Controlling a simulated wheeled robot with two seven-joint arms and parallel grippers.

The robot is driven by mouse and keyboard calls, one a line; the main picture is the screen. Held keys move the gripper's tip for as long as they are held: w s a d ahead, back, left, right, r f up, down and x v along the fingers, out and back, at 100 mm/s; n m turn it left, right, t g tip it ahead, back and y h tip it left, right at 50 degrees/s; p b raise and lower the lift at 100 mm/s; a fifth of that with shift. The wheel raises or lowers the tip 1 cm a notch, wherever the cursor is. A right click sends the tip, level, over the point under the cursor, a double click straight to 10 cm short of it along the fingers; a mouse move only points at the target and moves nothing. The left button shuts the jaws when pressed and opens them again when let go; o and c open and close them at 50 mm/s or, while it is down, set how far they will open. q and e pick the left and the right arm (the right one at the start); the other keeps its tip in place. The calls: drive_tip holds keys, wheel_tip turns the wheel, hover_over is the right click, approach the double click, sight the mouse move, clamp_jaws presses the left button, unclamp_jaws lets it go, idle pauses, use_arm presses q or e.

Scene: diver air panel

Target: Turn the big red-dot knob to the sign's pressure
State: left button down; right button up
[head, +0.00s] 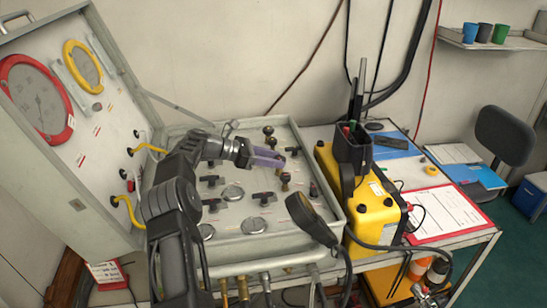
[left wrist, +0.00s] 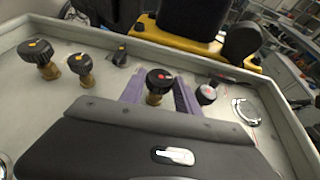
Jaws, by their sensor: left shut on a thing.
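The red-dot knob (left wrist: 160,77) is black with a red mark on top and a brass stem. In the left wrist view it sits between the purple fingers of my left gripper (left wrist: 160,92), which is shut on it. In the head view the left gripper (head: 283,158) is over the panel's right part, and a brass-stemmed knob (head: 284,177) shows by its fingertips. The red-rimmed gauge (head: 38,97) is on the upright lid; its reading is too small to tell. A red-edged sign (head: 105,272) hangs at lower left, its text unreadable. My right gripper is not in view.
Two yellow-marked knobs (left wrist: 36,52) (left wrist: 82,65) stand left of the red-dot knob. A smaller red-marked knob (left wrist: 207,93) is at its right. A yellow case (head: 360,200) stands beside the panel. A dark rounded object (head: 310,217) juts over the panel's front right edge.

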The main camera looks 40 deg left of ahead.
use_arm(q)
drive_tip(key=c, duration=0.9)
unclamp_jaws()
drive_tip(key=shift+s+a+r+b, duration=0.15)
drive_tip(key=shift+s+a+b, duration=0.15)
drive_tip(key=shift+s+a, duration=0.15)
drive_tip(key=b+v, duration=0.1)
drive_tip(key=v, duration=0.3)
drive_tip(key=shift+s, duration=0.1)
drive_tip(key=shift+s+a+r+p, duration=0.3)
drive_tip(key=shift+s+a+r, duration=0.05)
drive_tip(key=shift+s+r, duration=0.1)
drive_tip(key=shift+s+a+r, duration=0.1)
drive_tip(key=shift+s+a, duration=0.15)
drive_tip(key=shift+s, duration=0.15)
